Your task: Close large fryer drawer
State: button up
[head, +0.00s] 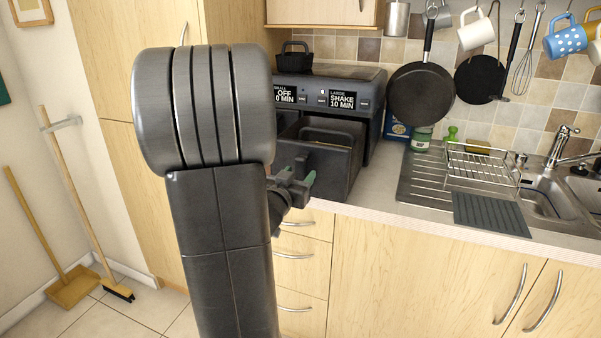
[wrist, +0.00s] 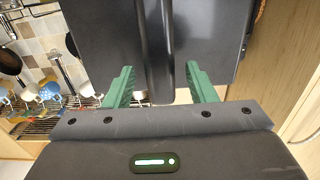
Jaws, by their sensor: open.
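The black fryer (head: 345,78) stands on the counter, with a small and a large display on its front. Its large drawer (head: 328,160) is pulled out towards me under the large display. My gripper (head: 302,184), with green fingers, is in front of the drawer, partly hidden by my arm. In the wrist view the dark drawer front (wrist: 108,40) fills the top. Its upright handle (wrist: 158,50) lies between the open fingers of my gripper (wrist: 158,70), with a gap on each side. Whether the fingertips touch the front cannot be told. My arm hides the fryer's left part.
A dish rack (head: 480,165) and sink (head: 548,195) are to the right. Pans (head: 420,95) and mugs (head: 477,33) hang above. A green-lidded jar (head: 421,139) stands near the fryer. Cupboard drawers (head: 303,255) are below the counter. A tall cabinet (head: 105,60) is at left.

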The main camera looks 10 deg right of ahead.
jog(key=shift+x, duration=1.1)
